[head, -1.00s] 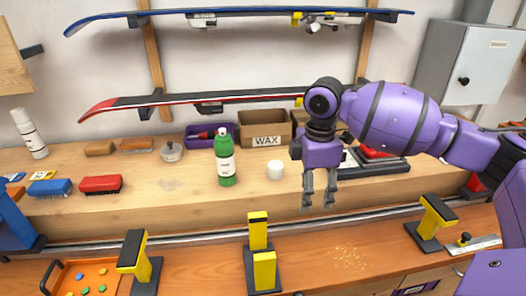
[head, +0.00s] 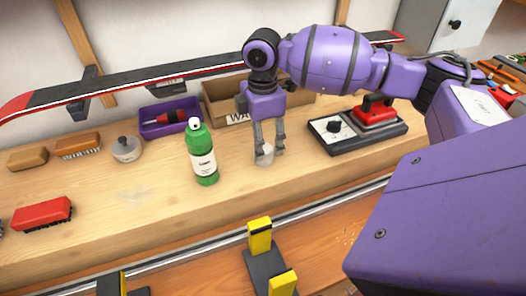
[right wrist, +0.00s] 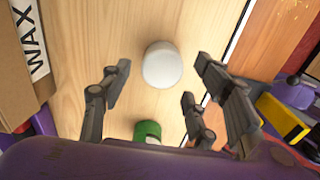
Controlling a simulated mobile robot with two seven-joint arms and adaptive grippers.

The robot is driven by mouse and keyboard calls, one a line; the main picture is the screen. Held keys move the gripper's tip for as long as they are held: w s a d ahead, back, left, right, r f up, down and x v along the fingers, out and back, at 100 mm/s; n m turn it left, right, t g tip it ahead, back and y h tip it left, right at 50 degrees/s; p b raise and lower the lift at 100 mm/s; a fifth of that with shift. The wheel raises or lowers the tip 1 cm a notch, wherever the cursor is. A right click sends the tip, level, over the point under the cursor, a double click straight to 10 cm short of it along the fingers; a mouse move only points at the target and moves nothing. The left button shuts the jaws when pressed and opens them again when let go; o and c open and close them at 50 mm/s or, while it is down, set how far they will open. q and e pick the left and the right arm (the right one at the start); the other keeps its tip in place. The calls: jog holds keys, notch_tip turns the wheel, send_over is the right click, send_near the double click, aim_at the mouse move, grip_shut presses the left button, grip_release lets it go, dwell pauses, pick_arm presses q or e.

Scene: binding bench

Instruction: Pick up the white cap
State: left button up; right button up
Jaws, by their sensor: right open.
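The white cap (head: 264,155) is a small round white piece standing on the wooden bench, just right of the green bottle (head: 204,160). My right gripper (head: 270,150) points down over the cap, its fingers partly in front of it. In the right wrist view the cap (right wrist: 161,65) shows between the spread fingertips, with the fingers apart from it. The right gripper is open and holds nothing. In the head view I cannot tell the exact height of the fingertips over the bench. My left gripper is out of view.
A cardboard wax box (head: 220,98) stands behind the gripper, with a purple tray (head: 158,130) left of it. A red iron (head: 376,112) sits on a dark base at the right. Yellow-topped clamps (head: 260,238) stand in front. The bench in front of the cap is clear.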

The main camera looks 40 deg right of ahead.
notch_tip(320, 180, down, 4)
jog(key=shift+w+d+f, duration=0.1)
jog(key=shift+w, duration=0.05)
jog(key=shift+c, duration=0.2)
jog(key=c, duration=0.6)
